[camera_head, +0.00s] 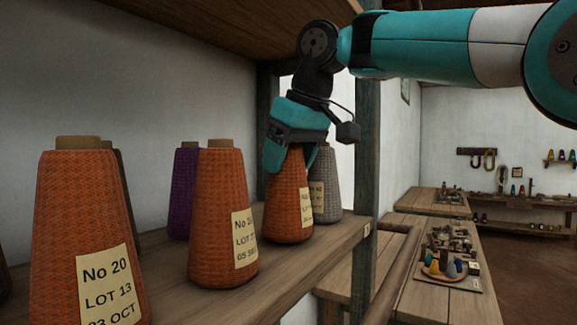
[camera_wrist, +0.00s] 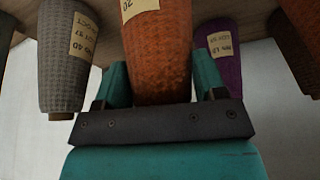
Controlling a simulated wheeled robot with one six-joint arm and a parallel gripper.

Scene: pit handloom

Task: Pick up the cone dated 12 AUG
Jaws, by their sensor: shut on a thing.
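My gripper (camera_head: 291,157) comes down from above and is shut on the upper part of an orange cone (camera_head: 288,212). This cone looks upright, with its base at the shelf board; I cannot tell if it touches. Its cream label (camera_head: 306,207) is turned aside and its date is not readable. In the wrist view the cone (camera_wrist: 160,55) sits between the two fingers (camera_wrist: 160,78), its label mostly cut off. Nearer orange cones stand to the left: one (camera_head: 217,190) reads LOT and 05 SEP, the nearest (camera_head: 72,220) reads No 20, LOT 13, 23 OCT.
A grey cone (camera_head: 326,180) stands close behind the held cone, to its right. A purple cone (camera_head: 182,195) and a dark cone (camera_head: 122,190) stand at the back. An upper shelf (camera_head: 200,25) is overhead, and a post (camera_head: 367,150) rises at the shelf's right end.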

